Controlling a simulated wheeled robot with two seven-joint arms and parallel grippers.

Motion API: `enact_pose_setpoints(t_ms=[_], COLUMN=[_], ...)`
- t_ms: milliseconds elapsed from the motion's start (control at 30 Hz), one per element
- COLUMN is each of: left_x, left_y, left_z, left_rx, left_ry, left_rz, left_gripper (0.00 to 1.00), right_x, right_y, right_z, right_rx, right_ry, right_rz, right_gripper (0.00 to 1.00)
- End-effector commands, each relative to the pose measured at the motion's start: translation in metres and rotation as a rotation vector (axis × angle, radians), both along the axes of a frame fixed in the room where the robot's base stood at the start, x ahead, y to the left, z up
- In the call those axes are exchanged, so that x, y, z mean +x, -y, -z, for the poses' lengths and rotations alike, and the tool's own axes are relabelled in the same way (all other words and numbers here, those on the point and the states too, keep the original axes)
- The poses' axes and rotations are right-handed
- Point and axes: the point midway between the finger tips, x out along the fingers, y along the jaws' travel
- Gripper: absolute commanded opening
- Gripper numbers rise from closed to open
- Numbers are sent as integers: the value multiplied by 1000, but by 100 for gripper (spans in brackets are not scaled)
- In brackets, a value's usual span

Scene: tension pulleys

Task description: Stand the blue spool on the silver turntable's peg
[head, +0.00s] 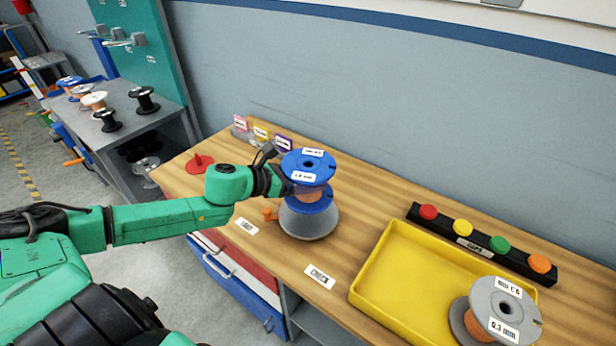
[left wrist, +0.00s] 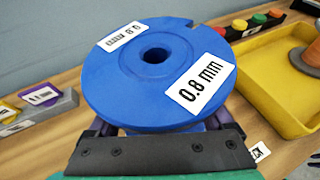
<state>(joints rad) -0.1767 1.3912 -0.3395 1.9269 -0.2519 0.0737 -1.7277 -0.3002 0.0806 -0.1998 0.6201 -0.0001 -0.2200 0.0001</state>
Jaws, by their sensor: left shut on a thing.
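The blue spool (head: 309,163), with copper-coloured wire between its flanges and white 0.8 mm labels, stands upright over the silver turntable (head: 308,222). It fills the middle of the left wrist view (left wrist: 152,75), its centre hole facing up. Its lower flange looks at or just above the turntable's top; I cannot tell whether it rests there. The peg is hidden by the spool. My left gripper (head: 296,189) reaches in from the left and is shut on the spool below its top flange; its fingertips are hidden. My right gripper is not in view.
A yellow tray (head: 375,285) is to the right, with a grey spool (head: 507,308) at its near corner. A black strip with coloured knobs (head: 484,243) lies behind it. A red cone-shaped piece (head: 198,163) and small tagged blocks (head: 262,135) sit at the table's left and back.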

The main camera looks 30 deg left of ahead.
Motion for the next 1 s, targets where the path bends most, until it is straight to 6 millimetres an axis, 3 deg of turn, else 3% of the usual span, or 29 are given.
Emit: enact_pose_setpoints(t_ms=[700, 1000], left_x=[0, 0], left_y=[0, 0], left_z=[23, 24], left_rx=[-1, -1], left_ry=[4, 3], left_rz=[0, 0], left_gripper=[0, 0], right_x=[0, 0], right_y=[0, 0], right_z=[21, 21], right_rx=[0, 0], right_ry=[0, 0], right_rz=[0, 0], right_gripper=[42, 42])
